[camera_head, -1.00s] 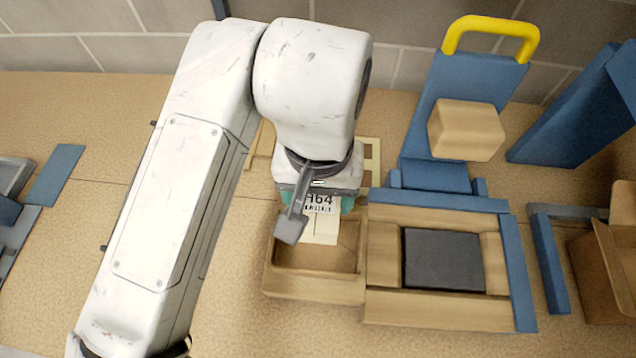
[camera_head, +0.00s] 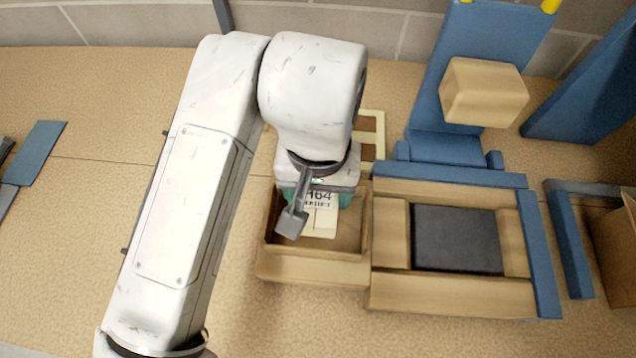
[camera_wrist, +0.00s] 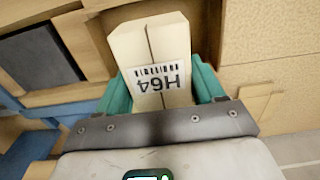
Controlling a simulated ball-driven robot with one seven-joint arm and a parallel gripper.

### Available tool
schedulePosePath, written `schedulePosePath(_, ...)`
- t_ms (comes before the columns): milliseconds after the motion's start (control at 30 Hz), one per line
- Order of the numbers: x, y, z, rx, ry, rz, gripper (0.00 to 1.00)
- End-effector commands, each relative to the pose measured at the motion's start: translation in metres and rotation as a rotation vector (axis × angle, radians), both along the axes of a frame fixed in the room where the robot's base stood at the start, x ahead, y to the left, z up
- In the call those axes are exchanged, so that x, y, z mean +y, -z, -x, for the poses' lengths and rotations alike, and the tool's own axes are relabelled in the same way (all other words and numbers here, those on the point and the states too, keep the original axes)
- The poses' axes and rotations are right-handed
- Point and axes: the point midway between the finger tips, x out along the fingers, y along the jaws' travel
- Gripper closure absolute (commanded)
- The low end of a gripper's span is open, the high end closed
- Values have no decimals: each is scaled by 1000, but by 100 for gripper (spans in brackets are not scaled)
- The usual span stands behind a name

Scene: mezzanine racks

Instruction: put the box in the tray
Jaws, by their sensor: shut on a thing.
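The box (camera_head: 320,222) is cream-coloured with a white H64 label. My gripper (camera_head: 318,198) is shut on it, with teal fingers on both sides, as the wrist view shows the box (camera_wrist: 150,45) between them. The tray (camera_head: 312,269) is an open, light-brown wooden one under my gripper. In the head view the box overlaps the tray's opening, towards its back half. I cannot tell whether the box touches the tray's floor. My gripper and wrist hide part of the tray's back edge.
Right of the tray is a wooden frame around a dark grey pad (camera_head: 457,239), with a blue rail (camera_head: 538,255). Behind it a tan block (camera_head: 484,92) rests against a blue upright panel (camera_head: 436,113). Another brown container (camera_head: 612,255) is at the far right. The table's left is mostly clear.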

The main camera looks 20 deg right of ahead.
Motion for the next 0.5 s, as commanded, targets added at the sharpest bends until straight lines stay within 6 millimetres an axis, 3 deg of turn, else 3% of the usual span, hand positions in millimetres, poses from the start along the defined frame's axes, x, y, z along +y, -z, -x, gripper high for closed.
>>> schedulePosePath(500, 0, 45, 0, 1, -1, 1, 64)
